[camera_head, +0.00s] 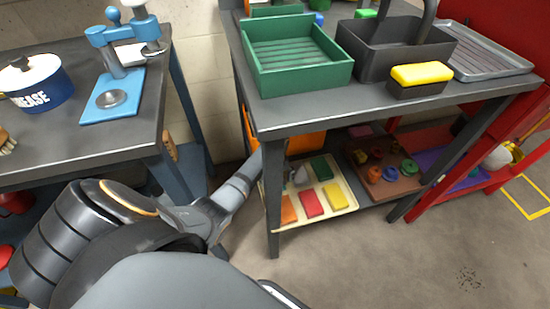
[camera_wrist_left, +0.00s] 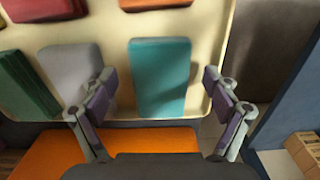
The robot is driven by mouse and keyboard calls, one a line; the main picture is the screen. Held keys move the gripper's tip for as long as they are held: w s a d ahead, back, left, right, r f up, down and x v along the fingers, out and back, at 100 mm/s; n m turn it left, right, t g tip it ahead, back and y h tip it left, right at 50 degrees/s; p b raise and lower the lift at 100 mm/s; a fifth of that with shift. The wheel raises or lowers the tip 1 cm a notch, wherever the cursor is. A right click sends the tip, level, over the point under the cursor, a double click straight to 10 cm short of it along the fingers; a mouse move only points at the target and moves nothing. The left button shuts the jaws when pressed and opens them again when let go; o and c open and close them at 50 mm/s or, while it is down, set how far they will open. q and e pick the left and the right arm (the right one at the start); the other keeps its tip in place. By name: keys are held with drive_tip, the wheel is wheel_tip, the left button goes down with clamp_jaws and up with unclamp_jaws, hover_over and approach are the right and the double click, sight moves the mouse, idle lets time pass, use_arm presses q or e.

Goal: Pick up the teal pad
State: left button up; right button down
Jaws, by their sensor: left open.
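The teal pad (camera_wrist_left: 160,62) lies in the cream tray (camera_wrist_left: 222,62) near its edge, in the left wrist view. My left gripper (camera_wrist_left: 157,82) is open, with one finger on each side of the teal pad in that picture. The fingers look apart from it, and I cannot tell their height over it. The left finger overlaps a grey pad (camera_wrist_left: 70,68). In the head view the tray (camera_head: 340,190) is on the lower shelf of the middle table. My left arm (camera_head: 238,187) reaches there, with its hand and the teal pad hidden behind the table leg.
Other pads share the tray: green (camera_wrist_left: 25,85), dark red (camera_wrist_left: 45,8) and orange (camera_wrist_left: 155,3). An orange surface (camera_wrist_left: 110,152) lies before the tray. The table leg (camera_head: 272,205) stands close by my arm. A brown tray (camera_head: 385,178) is beside the cream one.

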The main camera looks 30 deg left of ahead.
use_arm(q)
drive_tip(key=c, duration=1.1)
drive_tip(key=shift+c, duration=0.2)
drive_tip(key=shift+r, duration=0.1)
